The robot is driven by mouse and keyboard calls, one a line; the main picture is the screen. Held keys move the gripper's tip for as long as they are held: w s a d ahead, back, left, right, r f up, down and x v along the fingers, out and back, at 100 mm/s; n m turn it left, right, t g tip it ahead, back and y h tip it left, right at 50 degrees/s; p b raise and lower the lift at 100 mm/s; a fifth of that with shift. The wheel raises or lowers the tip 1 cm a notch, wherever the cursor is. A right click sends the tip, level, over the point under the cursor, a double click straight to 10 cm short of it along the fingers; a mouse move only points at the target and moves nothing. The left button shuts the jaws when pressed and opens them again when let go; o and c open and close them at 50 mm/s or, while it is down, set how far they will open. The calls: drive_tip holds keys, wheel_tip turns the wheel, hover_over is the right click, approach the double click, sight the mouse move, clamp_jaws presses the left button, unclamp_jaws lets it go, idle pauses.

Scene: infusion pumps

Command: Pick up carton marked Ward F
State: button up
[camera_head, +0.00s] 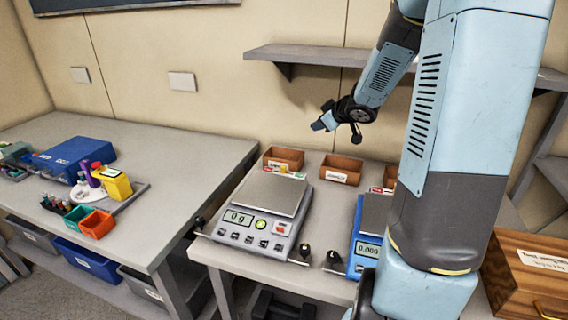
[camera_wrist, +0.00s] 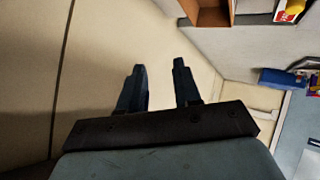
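I cannot make out a carton marked Ward F in either view. Small brown open boxes with white labels stand against the wall behind the scales: one at the left (camera_head: 284,157) and one at the middle (camera_head: 342,168), with a third partly hidden by my arm. Their labels are too small to read. My gripper (camera_head: 325,121) is in the air above and behind these boxes, near the wall. In the wrist view my gripper (camera_wrist: 160,66) has its two dark fingers apart with nothing between them. A brown box edge (camera_wrist: 212,16) shows at the top there.
A grey scale (camera_head: 262,212) reading 0 g and a blue scale (camera_head: 364,247) stand on the right bench. A wall shelf (camera_head: 318,55) is above. The left table (camera_head: 180,160) holds a blue case (camera_head: 75,154) and coloured bins. A wooden drawer box (camera_head: 520,270) stands at right.

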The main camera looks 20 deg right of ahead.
wheel_tip(320, 180, down, 5)
drive_tip(key=n+g+y, duration=0.1)
drive_tip(key=y, duration=0.3)
drive_tip(key=n+g+y, duration=0.2)
drive_tip(key=y, duration=0.2)
approach(284, 161)
drive_tip(key=shift+y, duration=0.3)
drive_tip(key=x, duration=0.4)
drive_tip(key=shift+w+a, duration=0.3)
drive_tip(key=shift+w, duration=0.05)
drive_tip(key=shift+f+x, duration=0.1)
drive_tip(key=shift+x, duration=1.2)
drive_tip(key=shift+f+x, duration=0.15)
drive_tip(key=shift+x, duration=1.15)
drive_tip(key=shift+d, duration=0.1)
drive_tip(key=shift+c, duration=0.5)
clamp_jaws()
